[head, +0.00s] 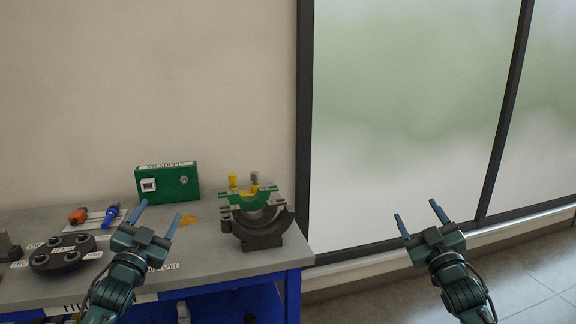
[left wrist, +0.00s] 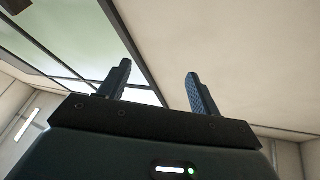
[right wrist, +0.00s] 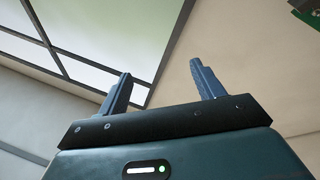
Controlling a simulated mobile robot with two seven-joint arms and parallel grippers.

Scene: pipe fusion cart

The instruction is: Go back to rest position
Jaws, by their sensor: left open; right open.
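My left gripper (head: 156,219) is open and empty, in front of the grey cart top in the head view. Its two fingers also show apart in the left wrist view (left wrist: 158,88), with only wall, ceiling and window beyond. My right gripper (head: 418,220) is open and empty, to the right of the cart in front of the frosted window. Its fingers stand apart in the right wrist view (right wrist: 160,88), with nothing between them.
The cart top (head: 215,262) holds a green box (head: 168,183), a pipe clamp (head: 256,215), a black round block (head: 62,254), an orange tool (head: 77,216) and a blue tool (head: 111,215). A frosted window (head: 405,110) stands behind. Open floor (head: 535,270) lies at the right.

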